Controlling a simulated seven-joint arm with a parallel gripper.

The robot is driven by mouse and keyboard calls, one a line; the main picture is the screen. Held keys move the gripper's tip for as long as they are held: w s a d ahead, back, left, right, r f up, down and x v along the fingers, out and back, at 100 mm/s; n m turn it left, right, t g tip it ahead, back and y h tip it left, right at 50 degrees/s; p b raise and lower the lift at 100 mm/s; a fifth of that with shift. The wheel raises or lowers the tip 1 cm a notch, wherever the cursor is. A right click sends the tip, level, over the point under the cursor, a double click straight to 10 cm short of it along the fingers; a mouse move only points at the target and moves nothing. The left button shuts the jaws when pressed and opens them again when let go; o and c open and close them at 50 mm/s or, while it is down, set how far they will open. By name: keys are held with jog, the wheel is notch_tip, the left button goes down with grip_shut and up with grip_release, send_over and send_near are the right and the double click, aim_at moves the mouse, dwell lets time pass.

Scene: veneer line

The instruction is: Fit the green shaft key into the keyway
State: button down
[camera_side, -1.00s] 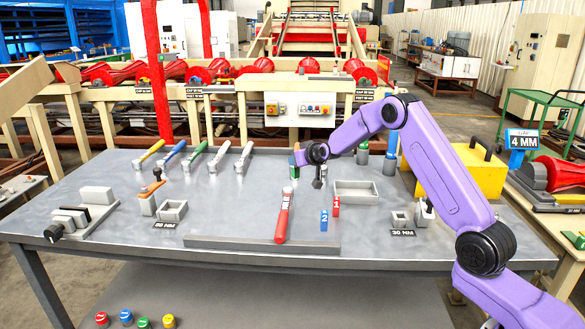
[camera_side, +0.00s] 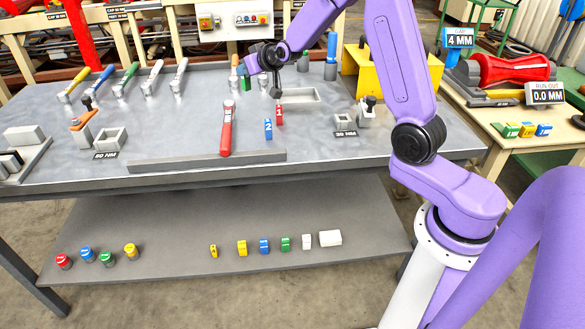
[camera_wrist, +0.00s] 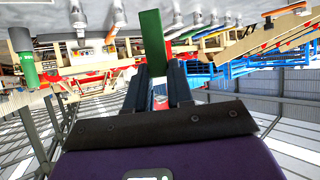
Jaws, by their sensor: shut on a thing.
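My gripper (camera_wrist: 158,82) is shut on a green bar, which I take as the green shaft key (camera_wrist: 151,38); it sticks out past the dark fingertips in the wrist view. In the side view my gripper (camera_side: 250,70) is over the back part of the grey bench, and a bit of green (camera_side: 246,80) shows by it. The finger contact is too small to see there. A red roller (camera_side: 510,75) lies in a dark cradle on the right-hand table. I cannot make out a keyway in either view.
The grey bench (camera_side: 190,115) holds a grey tray (camera_side: 302,96), a red-handled tool (camera_side: 227,130), and red and blue tags. A yellow box (camera_side: 362,75) stands behind. Small coloured blocks (camera_side: 526,130) lie on the right table. A lower shelf (camera_side: 160,275) carries caps and blocks.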

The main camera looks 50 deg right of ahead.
jog(key=s+a+r+n+y, duration=0.2)
jog(key=s+a+r, duration=0.1)
jog(key=s+a, duration=0.7)
jog(key=s+d+r+m+g+h, duration=0.25)
jog(key=d+m+h, duration=0.3)
jog(key=d, duration=0.35)
jog(key=s+d+r+m+g+h, duration=0.25)
jog(key=d+m+h, duration=0.3)
jog(key=d, duration=0.35)
jog(key=s+d+f+m+g, duration=0.2)
jog(key=s+f+m+g, duration=0.1)
jog(key=s+m+g, duration=0.4)
jog(key=s+d+f+m+g, duration=0.2)
jog(key=s+m+g, duration=0.3)
jog(key=s, duration=0.4)
send_over(343, 122)
jog(key=w+d, duration=0.1)
jog(key=w, duration=0.1)
notch_tip(343, 122, down, 10)
jog(key=shift+s+f, duration=0.1)
jog(key=shift+f, duration=1.4)
jog(key=shift+f, duration=0.5)
